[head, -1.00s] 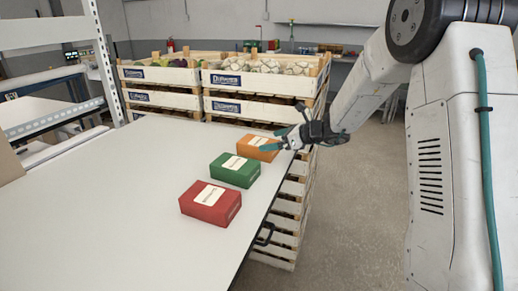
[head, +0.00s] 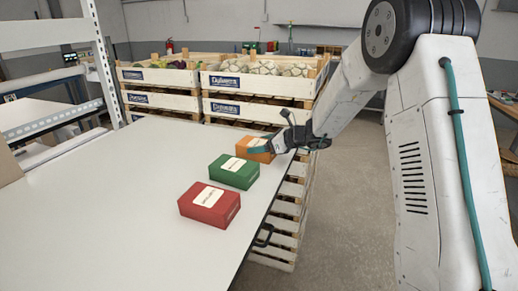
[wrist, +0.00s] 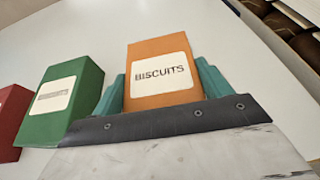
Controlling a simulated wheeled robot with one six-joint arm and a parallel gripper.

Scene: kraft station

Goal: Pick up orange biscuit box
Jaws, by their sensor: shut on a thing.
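The orange biscuit box (head: 258,149) stands on the white table near its right edge, at the far end of a row of boxes. It has a white label that reads BISCUITS in the wrist view (wrist: 158,54). My gripper (head: 270,145) reaches it from the right, over the table's edge. In the wrist view, the teal fingers (wrist: 160,88) are on both sides of the orange box and shut on it. The box seems to rest on the table; I see no clear gap under it.
A green box (head: 234,171) stands close beside the orange box, towards me, and a red box (head: 209,203) stands nearer still. The white table (head: 110,210) is clear to the left. Stacked crates (head: 215,80) of produce stand behind the table.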

